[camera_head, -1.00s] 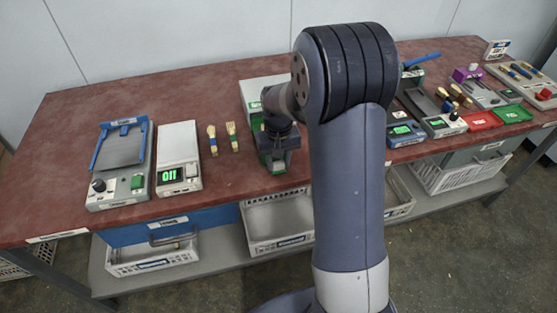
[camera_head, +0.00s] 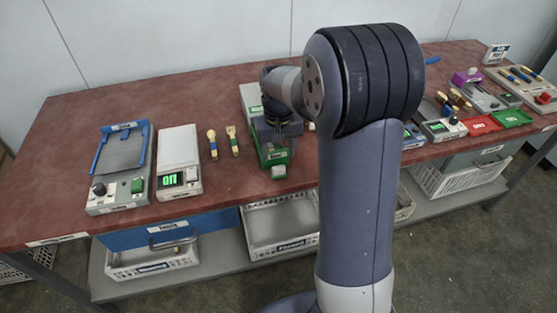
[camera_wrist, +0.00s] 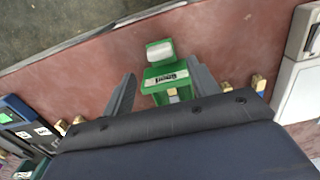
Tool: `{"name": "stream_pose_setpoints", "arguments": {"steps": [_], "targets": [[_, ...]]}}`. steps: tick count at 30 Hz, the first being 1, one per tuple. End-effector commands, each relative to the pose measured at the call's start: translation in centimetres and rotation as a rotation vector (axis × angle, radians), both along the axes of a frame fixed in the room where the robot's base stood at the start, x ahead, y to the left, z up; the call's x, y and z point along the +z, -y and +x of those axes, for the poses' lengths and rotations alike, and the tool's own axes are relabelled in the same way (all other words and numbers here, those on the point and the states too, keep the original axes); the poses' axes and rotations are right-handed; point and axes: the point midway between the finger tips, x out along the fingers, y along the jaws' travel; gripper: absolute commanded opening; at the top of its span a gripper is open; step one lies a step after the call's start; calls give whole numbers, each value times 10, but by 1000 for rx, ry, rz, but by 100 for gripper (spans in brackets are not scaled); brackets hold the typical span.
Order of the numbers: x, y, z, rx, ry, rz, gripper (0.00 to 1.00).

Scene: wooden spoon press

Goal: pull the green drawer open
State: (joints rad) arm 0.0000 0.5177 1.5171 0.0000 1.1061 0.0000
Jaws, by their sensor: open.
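The green drawer (camera_head: 273,157) stands out toward the front from a white unit (camera_head: 250,95) on the red table. Its pale handle (camera_head: 279,172) faces the table's front edge. In the wrist view the drawer (camera_wrist: 150,84) shows a white label, the handle (camera_wrist: 160,51), and a small tan piece (camera_wrist: 172,92) that seems to be inside. My gripper (camera_wrist: 160,72) is open, one finger on each side of the drawer, with nothing visible between the fingers and the handle. In the head view my gripper (camera_head: 275,140) is above the drawer and hides its back part.
A white scale (camera_head: 179,150) and a blue-framed device (camera_head: 120,150) stand further left. Several trays and tools fill the table's right side. White baskets (camera_head: 282,225) sit on the shelf below.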

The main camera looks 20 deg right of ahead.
Motion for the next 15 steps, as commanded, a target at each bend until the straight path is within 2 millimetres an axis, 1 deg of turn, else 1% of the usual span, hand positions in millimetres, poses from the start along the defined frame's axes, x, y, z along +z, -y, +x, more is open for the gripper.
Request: {"name": "stream_pose_setpoints", "arguments": {"steps": [1,3,6,10,15], "targets": [[12,0,1,0,5,0,56],[24,0,1,0,4,0,56],[37,0,1,0,2,0,56],[46,0,0,0,1,0,56],[48,0,0,0,-1,0,56]]}}
